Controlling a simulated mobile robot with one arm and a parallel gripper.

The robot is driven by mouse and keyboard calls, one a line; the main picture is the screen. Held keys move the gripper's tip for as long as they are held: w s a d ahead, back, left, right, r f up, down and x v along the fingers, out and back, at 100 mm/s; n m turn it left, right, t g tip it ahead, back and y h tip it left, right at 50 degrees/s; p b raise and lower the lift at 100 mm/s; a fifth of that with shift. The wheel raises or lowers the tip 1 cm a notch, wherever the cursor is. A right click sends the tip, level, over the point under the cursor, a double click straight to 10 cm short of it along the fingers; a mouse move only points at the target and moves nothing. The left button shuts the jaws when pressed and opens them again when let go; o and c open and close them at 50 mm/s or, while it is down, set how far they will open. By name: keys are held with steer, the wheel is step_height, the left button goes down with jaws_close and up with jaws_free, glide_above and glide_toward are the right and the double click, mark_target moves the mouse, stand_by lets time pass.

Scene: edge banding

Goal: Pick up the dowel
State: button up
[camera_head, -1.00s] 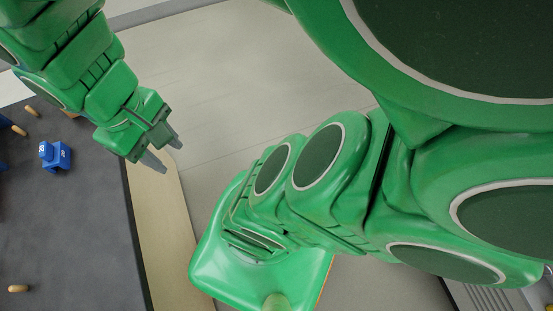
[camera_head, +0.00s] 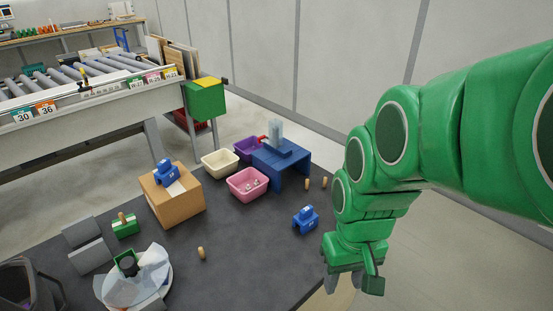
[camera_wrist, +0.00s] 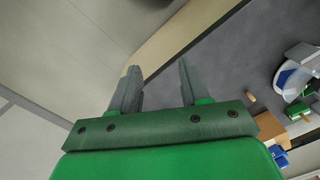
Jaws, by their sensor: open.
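Several wooden dowels are in the head view. One dowel (camera_head: 201,252) stands alone on the dark table (camera_head: 240,225). Two more, a left dowel (camera_head: 307,184) and a right dowel (camera_head: 324,182), stand close together by the blue stand. Another dowel (camera_head: 122,217) is at a green block (camera_head: 126,228). I cannot tell which one is meant. My gripper (camera_head: 343,281) is open and empty at the table's right edge, apart from all of them. In the wrist view my gripper (camera_wrist: 159,67) points over the table edge and floor, with a small dowel (camera_wrist: 250,97) to its right.
A blue block (camera_head: 306,219) sits between my gripper and the blue stand (camera_head: 282,165). Pink (camera_head: 247,184), cream (camera_head: 219,162) and purple bins stand behind. A cardboard box (camera_head: 172,198) carries another blue block. A white round dish (camera_head: 135,284) is front left. The table's middle is fairly clear.

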steer(key=w+a+f+n+t+y, duration=0.2)
steer(key=w+a+f+n, duration=0.3)
steer(key=w+a, duration=0.8)
steer(key=n+t+y, duration=0.1)
steer(key=n+y, duration=0.1)
steer(key=n, duration=0.2)
glide_above(201, 249)
steer(key=d, duration=0.2)
step_height(201, 249, down, 10)
steer(key=shift+s+d+f+x, duration=0.1)
steer(key=shift+s+x, duration=0.1)
steer(key=shift+x, duration=1)
steer(key=shift+s+d+f+x, duration=0.1)
steer(key=shift+s+x, duration=0.1)
steer(key=shift+x, duration=1)
steer(key=shift+s+d+f+x, duration=0.1)
steer(key=shift+s+x, duration=0.15)
steer(key=shift+x, duration=0.95)
steer(key=shift+r, duration=0.15)
jaws_close()
